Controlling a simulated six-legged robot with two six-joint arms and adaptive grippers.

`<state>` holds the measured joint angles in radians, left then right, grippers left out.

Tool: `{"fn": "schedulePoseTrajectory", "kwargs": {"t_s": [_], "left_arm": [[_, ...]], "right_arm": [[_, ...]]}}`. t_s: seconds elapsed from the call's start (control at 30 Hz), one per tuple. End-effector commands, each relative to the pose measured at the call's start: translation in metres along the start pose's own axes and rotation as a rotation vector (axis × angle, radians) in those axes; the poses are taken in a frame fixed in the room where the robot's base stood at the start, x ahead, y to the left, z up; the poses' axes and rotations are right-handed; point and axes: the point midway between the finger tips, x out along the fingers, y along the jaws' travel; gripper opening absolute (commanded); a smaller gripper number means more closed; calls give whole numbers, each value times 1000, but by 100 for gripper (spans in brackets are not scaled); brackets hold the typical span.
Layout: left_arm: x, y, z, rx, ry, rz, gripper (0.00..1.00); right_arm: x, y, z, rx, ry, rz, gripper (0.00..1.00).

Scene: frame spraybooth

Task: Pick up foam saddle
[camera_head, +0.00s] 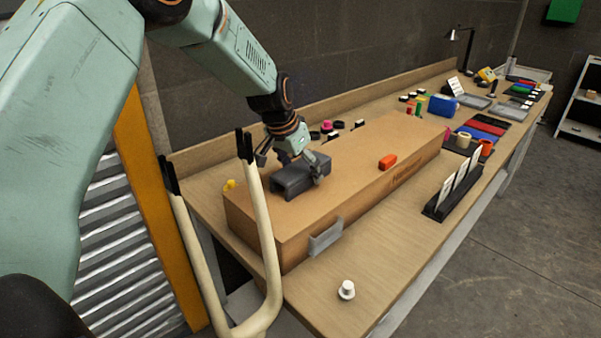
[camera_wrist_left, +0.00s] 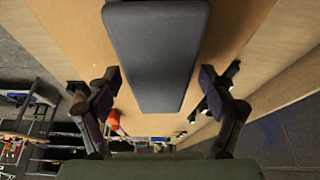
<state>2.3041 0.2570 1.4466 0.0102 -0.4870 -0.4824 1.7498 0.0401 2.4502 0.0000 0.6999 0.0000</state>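The foam saddle (camera_head: 291,184) is a dark grey channel-shaped block lying on top of a long brown cardboard box (camera_head: 372,149) near its left end. My left gripper (camera_head: 292,165) reaches down over the saddle, with fingers spread to either side. In the left wrist view the saddle (camera_wrist_left: 156,50) shows as a long grey face between the two open fingers (camera_wrist_left: 160,78). The fingertips look close to its sides; I cannot tell whether they touch. My right gripper is not in view.
An orange-red block (camera_head: 387,161) lies on the box. A beige fork-shaped tube (camera_head: 264,240) with black tips stands in the foreground, close to my left arm. A white knob (camera_head: 346,290) and a black card holder (camera_head: 453,192) stand on the bench. Coloured trays fill the far end.

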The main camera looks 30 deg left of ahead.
Motion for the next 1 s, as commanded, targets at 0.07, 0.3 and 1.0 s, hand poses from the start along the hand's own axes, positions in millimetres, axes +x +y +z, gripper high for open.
{"fn": "schedulePoseTrajectory", "kwargs": {"t_s": [0.07,0.3,1.0], "left_arm": [[0,0,0,0,-1,0,72],[0,0,0,1,-1,0,52],[-49,0,-21,1,3,-1,39]], "right_arm": [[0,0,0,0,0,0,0],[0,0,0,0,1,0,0],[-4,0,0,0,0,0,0]]}}
